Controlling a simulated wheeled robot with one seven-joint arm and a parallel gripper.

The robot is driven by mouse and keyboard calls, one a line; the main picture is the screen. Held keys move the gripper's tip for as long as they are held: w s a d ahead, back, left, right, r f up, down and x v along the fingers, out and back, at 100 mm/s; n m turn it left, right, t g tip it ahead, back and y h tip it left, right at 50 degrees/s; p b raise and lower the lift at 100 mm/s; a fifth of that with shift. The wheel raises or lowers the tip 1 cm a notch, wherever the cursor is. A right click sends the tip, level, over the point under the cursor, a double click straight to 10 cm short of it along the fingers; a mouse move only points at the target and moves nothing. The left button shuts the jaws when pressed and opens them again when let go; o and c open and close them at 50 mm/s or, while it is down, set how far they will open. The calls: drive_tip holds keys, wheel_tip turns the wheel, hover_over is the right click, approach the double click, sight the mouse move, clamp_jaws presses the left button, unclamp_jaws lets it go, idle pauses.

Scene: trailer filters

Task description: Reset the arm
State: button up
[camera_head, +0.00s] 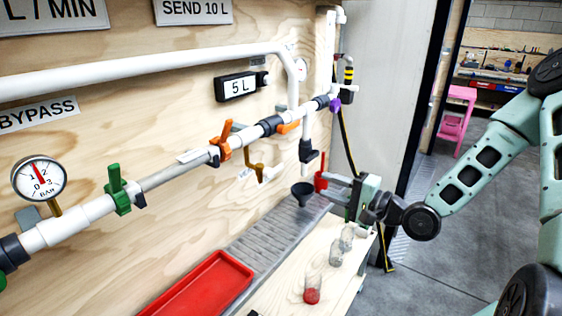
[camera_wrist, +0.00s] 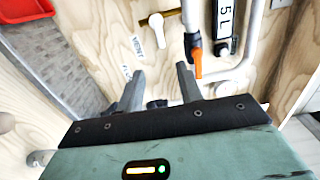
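My gripper (camera_head: 336,185) is at the end of my pale green arm (camera_head: 480,165), at the right of the pipe wall in the head view. It points left toward the wall, above the bench. In the wrist view my gripper (camera_wrist: 160,88) shows two dark fingers spread apart with nothing between them. Beyond the fingers is the plywood wall with a "VENT" label (camera_wrist: 137,46). An orange valve handle (camera_wrist: 198,62) lies just past the right finger in that view. A red handle (camera_head: 320,173) appears close to the fingers in the head view; whether they touch cannot be told.
White pipes run along the wall with a green valve (camera_head: 118,190), an orange valve (camera_head: 222,140) and a gauge (camera_head: 39,178). Open floor (camera_head: 440,255) lies to the right.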

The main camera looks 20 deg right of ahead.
drive_tip(key=s+a+f+n+g+h, duration=0.2)
drive_tip(key=s+a+f+n+g, duration=0.1)
drive_tip(key=a+n+g, duration=0.25)
drive_tip(key=s+a+f+n+g+h, duration=0.2)
drive_tip(key=a+f+n+g, duration=0.15)
drive_tip(key=a+n, duration=0.2)
drive_tip(key=s+a+r+n+g+h, duration=0.2)
drive_tip(key=s+a+r+n+g, duration=0.1)
drive_tip(key=s, duration=0.8)
drive_tip(key=s+a+r+n+g+h, duration=0.3)
drive_tip(key=s+r, duration=0.4)
drive_tip(key=s, duration=0.4)
drive_tip(key=shift+s+a+r+n, duration=0.2)
drive_tip(key=shift+a+r+n, duration=0.2)
drive_tip(key=shift+n, duration=0.6)
